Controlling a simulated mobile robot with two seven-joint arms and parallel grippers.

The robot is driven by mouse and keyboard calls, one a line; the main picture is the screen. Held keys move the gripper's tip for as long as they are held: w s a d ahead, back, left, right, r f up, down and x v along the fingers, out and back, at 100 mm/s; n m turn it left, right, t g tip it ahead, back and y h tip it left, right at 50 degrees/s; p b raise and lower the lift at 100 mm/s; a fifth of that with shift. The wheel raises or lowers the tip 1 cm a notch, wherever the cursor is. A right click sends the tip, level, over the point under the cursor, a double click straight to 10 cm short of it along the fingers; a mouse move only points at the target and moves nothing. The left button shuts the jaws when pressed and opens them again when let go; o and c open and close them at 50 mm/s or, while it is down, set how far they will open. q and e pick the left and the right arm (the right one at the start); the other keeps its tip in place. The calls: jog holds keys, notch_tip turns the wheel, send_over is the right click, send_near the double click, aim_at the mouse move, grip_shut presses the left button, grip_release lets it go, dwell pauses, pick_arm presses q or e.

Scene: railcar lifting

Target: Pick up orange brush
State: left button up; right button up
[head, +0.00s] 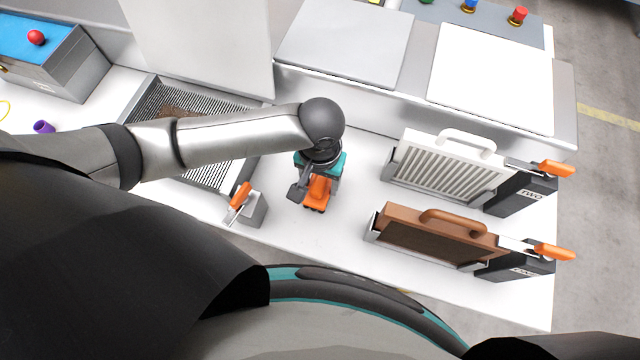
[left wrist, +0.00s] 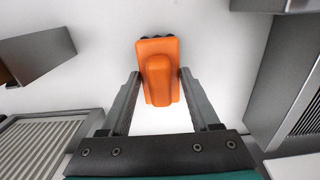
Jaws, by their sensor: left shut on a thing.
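The orange brush (head: 317,191) is under my left gripper on the white table in the head view, near the middle. In the left wrist view the orange brush (left wrist: 159,72) lies between the two fingers, with dark bristles at its far end. My left gripper (head: 309,187) points down at it, and its fingers (left wrist: 158,75) are shut on the sides of the brush. I cannot tell whether the brush touches the table. My right gripper is not in view.
A small clamp with an orange handle (head: 240,196) stands left of the brush. A white ribbed panel (head: 447,168) and a brown panel (head: 430,240) stand in holders to the right. A grated tray (head: 215,172) lies to the left. White table is clear around the brush.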

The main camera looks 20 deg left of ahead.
aim_at(320, 180)
pick_arm(q)
grip_shut()
jog(key=shift+r, duration=0.1)
notch_tip(320, 180, up, 20)
jog(key=p, duration=0.5)
jog(key=shift+o, duration=1.2)
grip_release()
jog(key=c, duration=0.6)
jog(key=shift+w+p, duration=0.1)
jog(key=shift+p, duration=0.3)
jog(key=shift+c, duration=0.2)
